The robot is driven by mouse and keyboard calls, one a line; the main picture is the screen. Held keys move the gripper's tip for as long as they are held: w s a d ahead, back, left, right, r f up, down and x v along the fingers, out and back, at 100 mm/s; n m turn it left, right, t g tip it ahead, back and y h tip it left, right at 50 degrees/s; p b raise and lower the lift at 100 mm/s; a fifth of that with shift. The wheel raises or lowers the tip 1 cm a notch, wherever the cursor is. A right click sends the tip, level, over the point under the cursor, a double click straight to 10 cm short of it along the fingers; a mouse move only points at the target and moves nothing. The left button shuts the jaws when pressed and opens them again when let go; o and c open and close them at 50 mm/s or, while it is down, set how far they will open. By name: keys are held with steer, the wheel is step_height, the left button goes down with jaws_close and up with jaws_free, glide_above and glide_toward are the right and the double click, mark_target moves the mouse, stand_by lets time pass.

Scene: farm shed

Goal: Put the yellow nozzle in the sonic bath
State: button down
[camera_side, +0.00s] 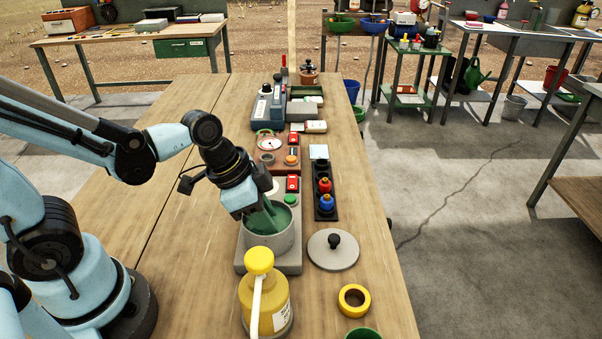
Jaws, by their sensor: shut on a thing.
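The sonic bath (283,243) is a round grey tub with green liquid, on a grey base with a green and a red button. My gripper (265,222) points down into the tub, its green fingers shut inside the rim. What they hold is hidden behind the fingers. The yellow nozzle does not show anywhere else; the black rack (317,212) holds a red nozzle (325,186) and a blue nozzle (326,203), and its far place looks empty. I take the held thing to be the yellow nozzle. I cannot tell whether it touches the liquid.
A grey lid (333,252) with a black knob lies right of the bath. A yellow pump bottle (265,300) stands close in front of it. A yellow tape roll (354,300) lies near the front right. Instruments (268,103) crowd the bench behind. The bench's left side is clear.

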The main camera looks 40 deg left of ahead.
stand_by(0.3)
steer(key=c, duration=0.8)
jaws_free()
steer(key=shift+o, duration=0.2)
steer(key=shift+o, duration=1.2)
steer(key=shift+r, duration=0.5)
steer(key=shift+o, duration=0.5)
steer(key=shift+w+r, duration=0.1)
steer(key=shift+r, duration=3.4)
steer(key=shift+a, duration=0.1)
steer(key=a+n+t+y, duration=0.2)
steer(key=a+n+t, duration=0.1)
steer(key=a+n, duration=0.3)
steer(key=shift+a+f+n+t+y, duration=0.2)
steer(key=shift+a+n+t+y, duration=0.1)
steer(key=shift+n, duration=0.4)
